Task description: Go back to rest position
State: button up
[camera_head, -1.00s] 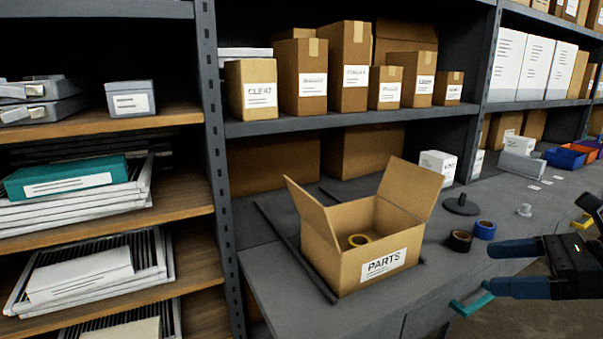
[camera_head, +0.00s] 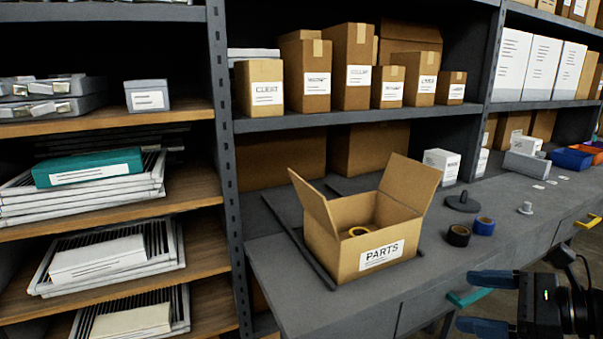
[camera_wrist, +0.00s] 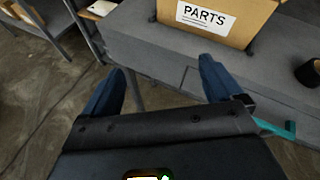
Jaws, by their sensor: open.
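My gripper (camera_head: 480,302) is at the lower right of the head view, in front of the bench and below its top. Its two blue fingers are apart with nothing between them. In the wrist view my gripper (camera_wrist: 160,88) points toward the bench front, with bare floor and a bench leg beyond the fingers. The open cardboard box marked PARTS (camera_head: 345,268) stands on the bench with its flaps up. A yellow tape roll (camera_head: 358,231) lies inside it. The box also shows at the top of the wrist view (camera_wrist: 200,35), apart from the gripper.
A black tape roll (camera_head: 458,236) and a blue tape roll (camera_head: 484,225) sit right of the box. Shelving (camera_head: 222,170) stands behind and left. Floor in front is clear.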

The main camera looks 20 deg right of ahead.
jog(key=s+a+f+n+h, duration=0.2)
jog(key=a+f+n, duration=0.1)
jog(key=a+f, duration=0.25)
jog(key=s+a+f+n+h, duration=0.2)
jog(key=s+a+f+h, duration=0.1)
jog(key=a+f, duration=0.3)
jog(key=s+a+f+n+h, duration=0.2)
jog(key=s+a+f+n, duration=0.15)
jog(key=s+n, duration=0.5)
jog(key=s+a+r+n+t+y, duration=0.1)
jog(key=s+a+r+n+t, duration=0.2)
jog(key=s+a+r+n, duration=0.3)
jog(key=s+r+n, duration=0.4)
jog(key=s+n, duration=0.3)
jog(key=n, duration=0.1)
jog(key=shift+r+n, duration=0.25)
jog(key=shift+n, duration=0.1)
